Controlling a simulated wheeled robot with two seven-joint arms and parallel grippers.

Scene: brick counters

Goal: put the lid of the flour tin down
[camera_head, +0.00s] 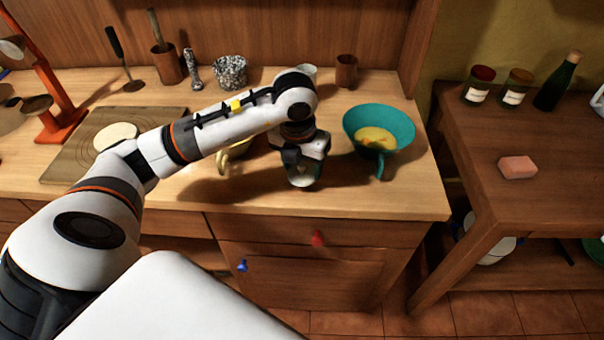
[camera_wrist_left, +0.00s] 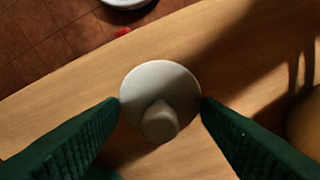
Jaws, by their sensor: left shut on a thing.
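The lid (camera_wrist_left: 180,83), a pale round disc with a knob on top, is between the two dark green fingers of my left gripper (camera_wrist_left: 160,103) in the left wrist view. The fingers are shut on its rim from both sides, and the knob faces the camera. In the head view my left gripper (camera_head: 303,172) points down over the front part of the wooden counter (camera_head: 400,196). The lid is mostly hidden there by the fingers. I cannot tell what is directly under it, and I cannot pick out the flour tin. My right gripper is out of view.
A teal bowl (camera_head: 402,122) with yellow contents stands right of my gripper. A yellowish vessel (camera_head: 233,157) stands left of it, partly behind my arm. A board (camera_head: 70,165) lies farther left. Bare counter shows between gripper and bowl. The counter's front edge is close.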

